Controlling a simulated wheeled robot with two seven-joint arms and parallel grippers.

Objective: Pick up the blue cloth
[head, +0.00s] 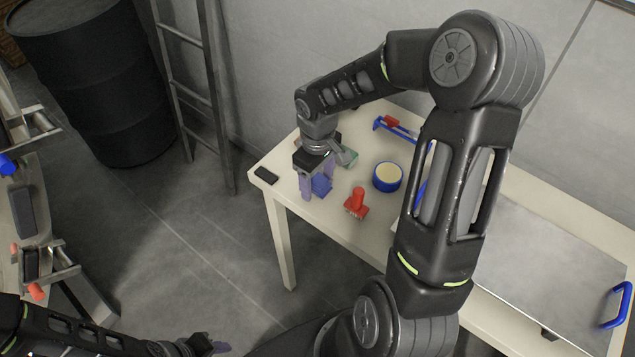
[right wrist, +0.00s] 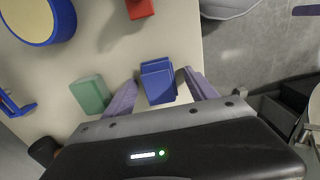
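The blue cloth (head: 321,186) is a small folded block on the cream table near its left end. It also shows in the right wrist view (right wrist: 158,82). My right gripper (head: 316,184) points down over it. In the right wrist view its purple fingers (right wrist: 163,86) are spread, one on each side of the cloth, with gaps visible, so it is open. Part of the cloth is hidden by the gripper. My left gripper (head: 208,347) is at the bottom edge of the head view, away from the table, and its opening cannot be made out.
A green block (head: 349,157) lies close behind the cloth. A red stamp-like object (head: 357,203) and a blue-rimmed round tub (head: 387,177) stand to the right. A black object (head: 266,175) lies at the table's left corner. A ladder (head: 190,95) leans behind.

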